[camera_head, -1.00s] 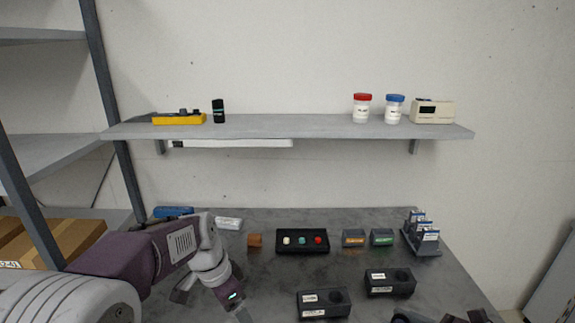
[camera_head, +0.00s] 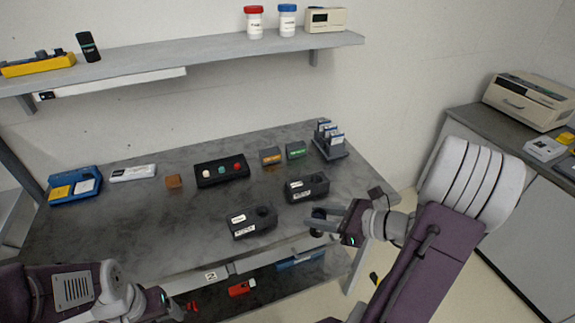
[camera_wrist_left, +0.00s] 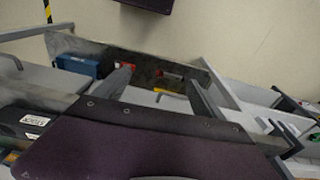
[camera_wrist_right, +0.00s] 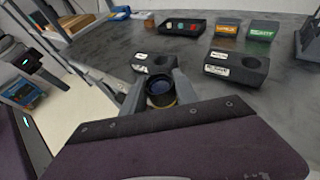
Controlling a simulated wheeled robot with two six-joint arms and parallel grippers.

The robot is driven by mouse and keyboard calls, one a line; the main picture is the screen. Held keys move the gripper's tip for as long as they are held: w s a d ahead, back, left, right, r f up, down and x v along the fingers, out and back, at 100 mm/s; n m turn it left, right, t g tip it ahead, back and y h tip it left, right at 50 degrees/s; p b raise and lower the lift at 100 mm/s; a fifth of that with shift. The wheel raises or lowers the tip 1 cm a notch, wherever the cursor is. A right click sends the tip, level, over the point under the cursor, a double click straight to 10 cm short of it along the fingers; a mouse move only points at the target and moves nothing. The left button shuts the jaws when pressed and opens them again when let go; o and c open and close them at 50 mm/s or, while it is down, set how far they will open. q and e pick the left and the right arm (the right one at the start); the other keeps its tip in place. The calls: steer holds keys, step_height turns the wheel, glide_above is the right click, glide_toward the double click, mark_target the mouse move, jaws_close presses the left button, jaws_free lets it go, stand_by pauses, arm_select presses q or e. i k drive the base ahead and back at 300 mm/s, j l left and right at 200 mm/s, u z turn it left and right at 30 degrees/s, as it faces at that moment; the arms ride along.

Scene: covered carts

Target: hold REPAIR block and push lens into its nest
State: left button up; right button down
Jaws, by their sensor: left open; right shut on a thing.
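Two black blocks with white labels and a round nest each lie on the grey table: a front one (camera_head: 252,223) and one behind to its right (camera_head: 307,188). Both also show in the right wrist view, left (camera_wrist_right: 140,65) and right (camera_wrist_right: 238,68). The label words are too small to read surely, so I cannot tell which is REPAIR. My right gripper (camera_head: 326,219) is shut on the dark lens (camera_wrist_right: 160,90), a short cylinder with a yellowish band, right of the front block and apart from it. My left gripper (camera_wrist_left: 160,88) is open and empty, low at the table's front left.
A dark tray with three coloured knobs (camera_head: 222,180), an orange-labelled box (camera_head: 271,157), a green-labelled box (camera_head: 295,151) and a card rack (camera_head: 329,148) stand behind. A blue bin (camera_head: 75,196) is at left. The table's middle-left is clear. A lower shelf (camera_head: 262,291) runs below the front edge.

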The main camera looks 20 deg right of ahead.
mark_target(307, 192)
steer(key=j+z, duration=0.1)
steer(key=z, duration=0.3)
steer(key=i+j+z, duration=0.1)
steer(key=z, duration=0.3)
steer(key=j+z, duration=0.15)
steer(key=z, duration=0.25)
